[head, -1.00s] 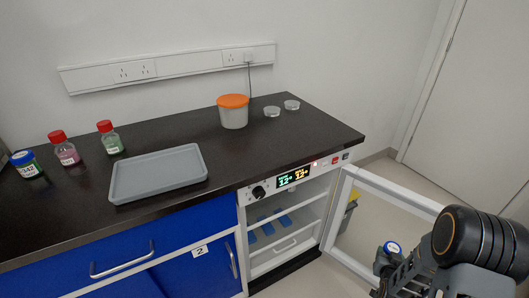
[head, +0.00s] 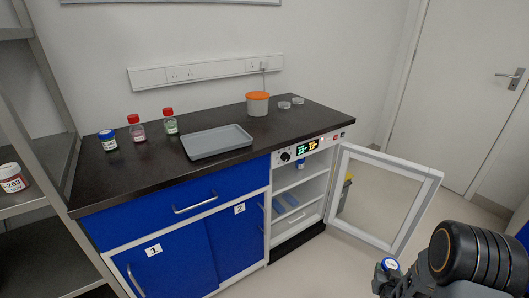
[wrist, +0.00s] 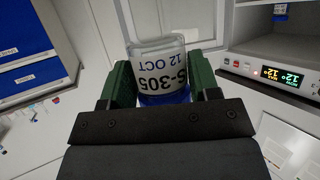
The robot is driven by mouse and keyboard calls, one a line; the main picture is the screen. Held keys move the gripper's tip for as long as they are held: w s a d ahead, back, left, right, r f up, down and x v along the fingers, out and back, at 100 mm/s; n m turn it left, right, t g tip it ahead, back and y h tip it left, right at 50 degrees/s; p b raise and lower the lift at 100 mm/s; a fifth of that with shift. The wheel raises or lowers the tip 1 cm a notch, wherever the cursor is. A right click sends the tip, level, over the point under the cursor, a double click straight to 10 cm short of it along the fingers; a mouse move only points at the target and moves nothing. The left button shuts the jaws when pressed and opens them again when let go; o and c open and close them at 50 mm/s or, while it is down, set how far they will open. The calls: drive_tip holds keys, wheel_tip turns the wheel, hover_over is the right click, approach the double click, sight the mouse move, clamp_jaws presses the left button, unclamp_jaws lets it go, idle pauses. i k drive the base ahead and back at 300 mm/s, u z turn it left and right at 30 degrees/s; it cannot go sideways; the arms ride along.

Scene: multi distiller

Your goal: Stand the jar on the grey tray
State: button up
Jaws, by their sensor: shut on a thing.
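My gripper (head: 388,274) is at the lower right in the head view, in front of the open cabinet door and well away from the counter. It is shut on a jar (head: 390,264) with a blue lid. In the wrist view the jar (wrist: 160,62) sits between the green fingers; its label reads "S-305" and "12 OCT", and the blue part is nearest the palm. The grey tray (head: 238,146) lies empty on the dark counter.
On the counter (head: 150,180) left of the tray stand a blue-lidded jar (head: 108,142) and two red-capped bottles (head: 137,130) (head: 170,123). Behind the tray's right end are an orange-lidded tub (head: 258,105) and two small dishes (head: 284,105). The open glass door (head: 417,210) juts out. A shelf rack (head: 45,120) stands left.

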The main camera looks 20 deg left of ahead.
sight(204, 148)
drive_tip(key=k, duration=0.2)
drive_tip(key=u, duration=2.45)
drive_tip(key=i, duration=0.15)
drive_tip(key=z, duration=0.2)
